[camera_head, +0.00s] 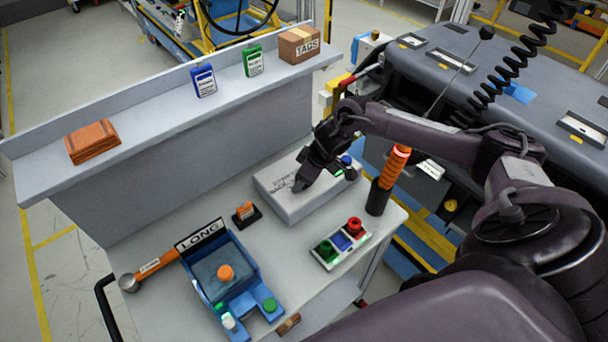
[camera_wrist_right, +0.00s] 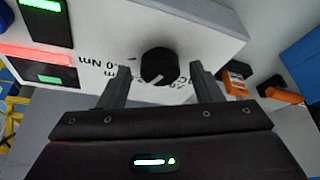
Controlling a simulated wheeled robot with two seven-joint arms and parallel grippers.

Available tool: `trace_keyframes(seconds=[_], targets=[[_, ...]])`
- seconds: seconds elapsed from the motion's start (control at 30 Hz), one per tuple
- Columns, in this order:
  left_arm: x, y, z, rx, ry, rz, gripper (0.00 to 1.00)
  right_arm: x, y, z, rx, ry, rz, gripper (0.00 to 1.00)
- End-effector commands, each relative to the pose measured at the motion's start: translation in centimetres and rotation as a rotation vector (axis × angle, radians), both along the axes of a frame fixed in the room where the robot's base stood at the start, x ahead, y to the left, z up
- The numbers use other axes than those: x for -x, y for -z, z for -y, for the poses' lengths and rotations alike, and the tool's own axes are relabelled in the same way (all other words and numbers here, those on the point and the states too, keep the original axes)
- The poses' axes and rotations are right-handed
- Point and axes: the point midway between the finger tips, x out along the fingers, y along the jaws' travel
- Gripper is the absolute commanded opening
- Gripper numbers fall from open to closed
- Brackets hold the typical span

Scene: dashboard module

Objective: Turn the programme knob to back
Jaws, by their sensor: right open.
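The programme knob (camera_wrist_right: 158,64) is a round black knob with a short white pointer mark near its lower edge in the right wrist view. It sits on the light grey box (camera_head: 283,207) on the bench. Partly readable print, including "Nm", surrounds it. My right gripper (camera_wrist_right: 160,73) is open, with one finger on each side of the knob and visible gaps to it. In the head view my right gripper (camera_head: 303,180) reaches down over the box and hides the knob. My left gripper is not in view.
Beside the box stand an orange tool in a black holder (camera_head: 377,198) and a button panel (camera_head: 340,243). A blue tray labelled LONG (camera_head: 252,262), an orange-handled tool (camera_head: 155,265) and a small orange item (camera_head: 245,211) lie nearby. A raised shelf (camera_head: 145,115) runs behind.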

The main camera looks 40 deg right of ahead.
Motion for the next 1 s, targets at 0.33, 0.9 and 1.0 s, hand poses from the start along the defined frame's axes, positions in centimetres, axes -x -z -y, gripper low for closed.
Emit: trace_keyframes(seconds=[0.33, 0.9, 1.0], targets=[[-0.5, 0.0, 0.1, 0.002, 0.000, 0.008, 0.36, 0.0, 0.0, 0.0, 0.000, 0.000, 0.000, 0.38], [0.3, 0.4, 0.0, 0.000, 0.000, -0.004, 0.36, -0.1, 0.1, 0.1, -0.001, -0.076, 0.001, 0.14], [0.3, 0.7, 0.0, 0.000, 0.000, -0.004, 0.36, -0.1, 0.1, 0.1, -0.001, -0.137, 0.000, 0.14]])
